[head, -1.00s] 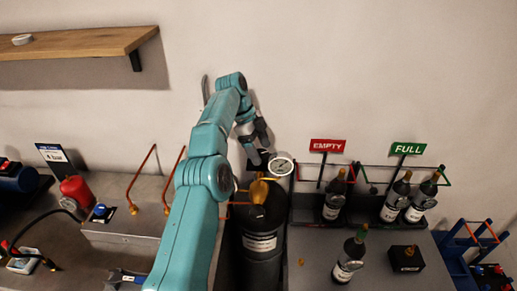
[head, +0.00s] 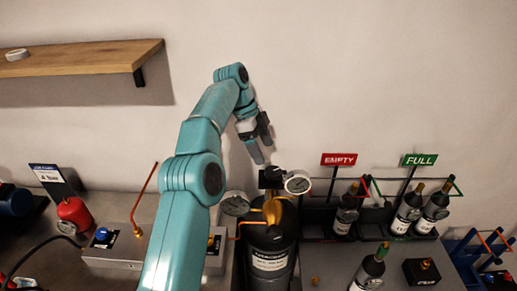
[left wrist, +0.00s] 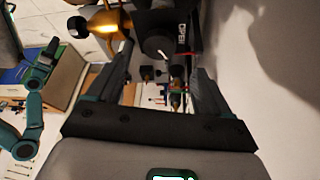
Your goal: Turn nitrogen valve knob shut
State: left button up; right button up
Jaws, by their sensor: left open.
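The black nitrogen cylinder (head: 269,262) stands upright, with a brass valve body (head: 272,210) on top. The black valve knob (head: 271,177) sits at the top of the valve, beside a round white gauge (head: 298,183). In the left wrist view the knob (left wrist: 157,42) shows as a dark disc with a white mark, beside a lettered black plate (left wrist: 184,32). My left gripper (head: 261,148) is open and empty above the knob, apart from it in the head view. Its fingers (left wrist: 162,62) show spread in the left wrist view.
A second gauge (head: 235,204) stands left of the valve, close to my left arm. Right of the cylinder are the red EMPTY sign (head: 339,159), the green FULL sign (head: 419,160) and several bottles. A wooden shelf (head: 90,55) hangs at upper left. The wall behind is bare.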

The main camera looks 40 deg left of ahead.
pick_arm(q)
jog(key=m+t+h+b, duration=0.9)
jog(key=m+t, duration=0.1)
jog(key=m, duration=2.2)
send_near(280, 170)
pick_arm(e)
notch_tip(280, 170, down, 9)
pick_arm(q)
jog(key=p+x, duration=0.1)
jog(key=x, duration=0.4)
jog(key=p+x, duration=0.2)
jog(key=x, duration=0.3)
jog(key=shift+s+f+p, duration=0.1)
jog(key=shift+f+p, duration=0.1)
jog(key=shift+p, duration=0.1)
pick_arm(e)
jog(key=r, duration=0.3)
jog(key=shift+a+r, duration=0.25)
jog(key=shift+r, duration=0.05)
